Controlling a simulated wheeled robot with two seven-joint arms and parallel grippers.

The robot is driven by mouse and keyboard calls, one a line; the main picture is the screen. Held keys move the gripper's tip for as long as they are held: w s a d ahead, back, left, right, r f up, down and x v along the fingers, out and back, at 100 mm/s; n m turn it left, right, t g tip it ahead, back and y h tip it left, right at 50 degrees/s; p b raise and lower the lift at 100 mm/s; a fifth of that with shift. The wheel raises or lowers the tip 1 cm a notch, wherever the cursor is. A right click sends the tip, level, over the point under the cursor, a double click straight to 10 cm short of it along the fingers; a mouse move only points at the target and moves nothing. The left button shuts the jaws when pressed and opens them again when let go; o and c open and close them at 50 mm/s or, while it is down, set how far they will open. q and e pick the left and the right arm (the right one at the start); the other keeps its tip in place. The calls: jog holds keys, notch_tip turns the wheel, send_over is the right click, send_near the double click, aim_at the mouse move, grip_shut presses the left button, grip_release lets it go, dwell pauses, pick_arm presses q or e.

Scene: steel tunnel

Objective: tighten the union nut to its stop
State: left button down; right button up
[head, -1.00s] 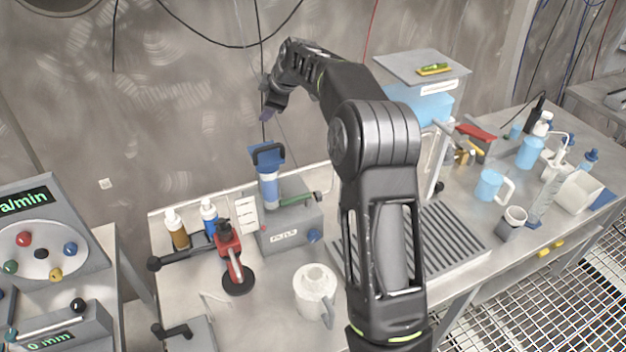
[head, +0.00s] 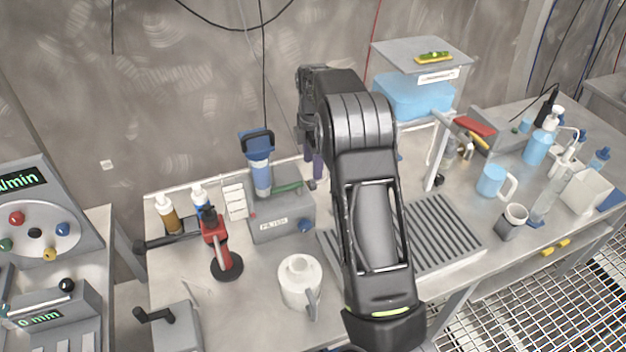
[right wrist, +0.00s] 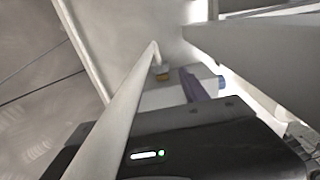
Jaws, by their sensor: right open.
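I cannot single out the union nut for certain. A small brass-coloured fitting (head: 464,148) shows beside the tank stand in the head view, too small to make out its thread or seating. In the right wrist view a purple finger (right wrist: 193,86) shows near a grey box with a blue knob. No held thing shows between the fingers. My left gripper is not in view.
A blue filter housing (head: 260,172) stands upright on the filter box. A blue tank (head: 412,95), a ribbed drain tray (head: 445,235) and a blue mug (head: 490,180) are to the right.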

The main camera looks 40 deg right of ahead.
aim_at(312, 185)
notch_tip(312, 185, down, 7)
jog(key=shift+f+p, duration=0.1)
jog(key=shift+p, duration=0.8)
grip_shut()
jog(key=shift+w, duration=0.1)
